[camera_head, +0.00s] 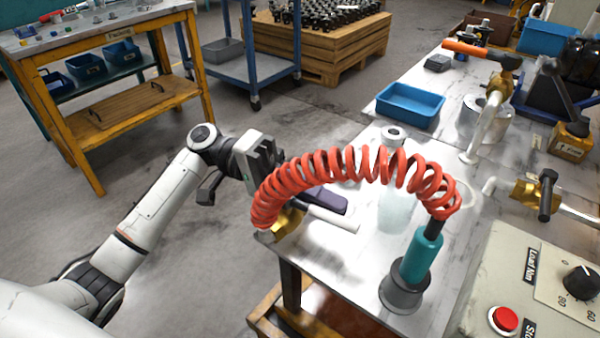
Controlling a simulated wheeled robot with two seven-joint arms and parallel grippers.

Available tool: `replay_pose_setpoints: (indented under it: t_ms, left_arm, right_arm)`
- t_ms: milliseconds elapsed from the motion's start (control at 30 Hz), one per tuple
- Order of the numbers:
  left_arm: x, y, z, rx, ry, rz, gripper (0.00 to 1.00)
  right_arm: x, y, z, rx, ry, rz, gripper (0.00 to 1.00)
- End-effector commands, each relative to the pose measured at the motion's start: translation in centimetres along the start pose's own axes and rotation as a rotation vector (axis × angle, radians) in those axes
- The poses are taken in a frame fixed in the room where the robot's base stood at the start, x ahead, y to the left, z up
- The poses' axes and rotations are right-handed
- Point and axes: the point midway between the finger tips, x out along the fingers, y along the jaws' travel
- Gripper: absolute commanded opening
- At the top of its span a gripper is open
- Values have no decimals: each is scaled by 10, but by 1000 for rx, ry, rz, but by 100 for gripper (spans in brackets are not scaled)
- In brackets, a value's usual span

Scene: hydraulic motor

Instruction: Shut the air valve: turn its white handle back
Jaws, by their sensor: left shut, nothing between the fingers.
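The air valve's brass body (287,222) shows at the near left corner of the white bench, partly hidden by a red coiled hose. Its white handle (332,219) sticks out to the right and slightly toward me. My left gripper (262,165) comes in from the left, just beyond and above the valve. It is shut and empty; its tips are partly hidden behind the coils, so I cannot tell whether they touch the handle. My right gripper is not in view.
The red coiled hose (345,165) arches over the bench to a teal tool (422,257) in a grey holder (403,289). A dark purple item (325,200) lies beside the handle. A blue tray (410,105) sits farther back. A control box with a red button (505,320) is at lower right.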

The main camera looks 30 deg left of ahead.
Motion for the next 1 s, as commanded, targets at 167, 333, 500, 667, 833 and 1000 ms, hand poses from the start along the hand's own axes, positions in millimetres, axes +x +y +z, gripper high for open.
replay_pose_setpoints:
  t_ms: [167,333,500,667,833,1000]
  left_arm:
    - [-25,-1,3,-4,-8,-3,0]
    - [-62,-2,2,-6,0,-4,0]
    - [-89,-1,0,-3,0,-2,0]
    - [-102,-1,0,-3,1,-2,0]
    - [-103,-1,-1,-1,-1,-1,0]
    - [-104,-1,-1,-1,1,-1,0]
  right_arm:
    - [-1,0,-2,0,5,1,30]
    - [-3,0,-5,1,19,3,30]
    - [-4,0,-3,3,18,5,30]
    - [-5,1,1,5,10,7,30]
    - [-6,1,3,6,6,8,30]
    - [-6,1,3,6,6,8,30]
